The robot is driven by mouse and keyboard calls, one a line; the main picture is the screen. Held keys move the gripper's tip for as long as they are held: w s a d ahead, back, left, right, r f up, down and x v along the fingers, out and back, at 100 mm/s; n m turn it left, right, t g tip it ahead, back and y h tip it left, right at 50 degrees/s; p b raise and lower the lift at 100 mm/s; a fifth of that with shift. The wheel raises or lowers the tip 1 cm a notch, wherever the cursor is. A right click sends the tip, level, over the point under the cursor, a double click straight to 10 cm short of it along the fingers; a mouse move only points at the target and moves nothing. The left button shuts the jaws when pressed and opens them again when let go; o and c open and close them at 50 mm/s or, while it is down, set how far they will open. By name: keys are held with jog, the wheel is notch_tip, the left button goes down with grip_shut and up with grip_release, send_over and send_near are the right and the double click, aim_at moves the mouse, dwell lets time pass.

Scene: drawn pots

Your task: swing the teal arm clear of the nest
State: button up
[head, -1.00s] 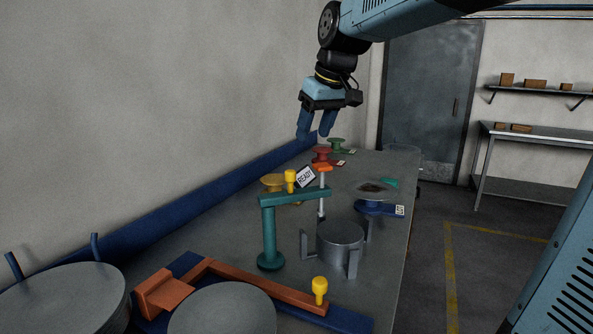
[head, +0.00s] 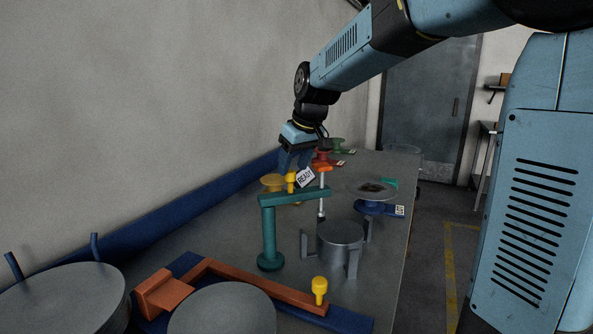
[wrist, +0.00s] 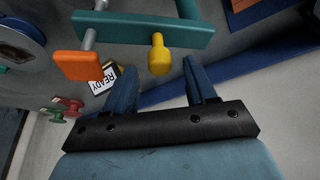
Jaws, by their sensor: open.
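The teal arm (head: 295,198) reaches right from its upright post, with its free end up and behind the grey pronged holder (head: 341,238), which looks like the nest. Whether the arm overhangs it I cannot tell. A yellow knob (head: 291,177) stands on the arm; it also shows in the wrist view (wrist: 158,58). An orange-topped grey rod (head: 322,180) is at the arm's free end. My gripper (head: 294,168) is open and empty. In the wrist view my gripper (wrist: 157,72) has its fingers on either side of the knob's line, the knob just beyond the tips.
A READY card (head: 306,177) is close beside my fingers. A yellow spool (head: 272,183) and red spool (head: 322,157) stand behind. A plate on a blue stand (head: 374,206) is at right. An orange bar with a yellow knob (head: 320,286) lies in front. A wall closes the left.

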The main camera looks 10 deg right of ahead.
jog(key=shift+x, duration=1.25)
grip_shut()
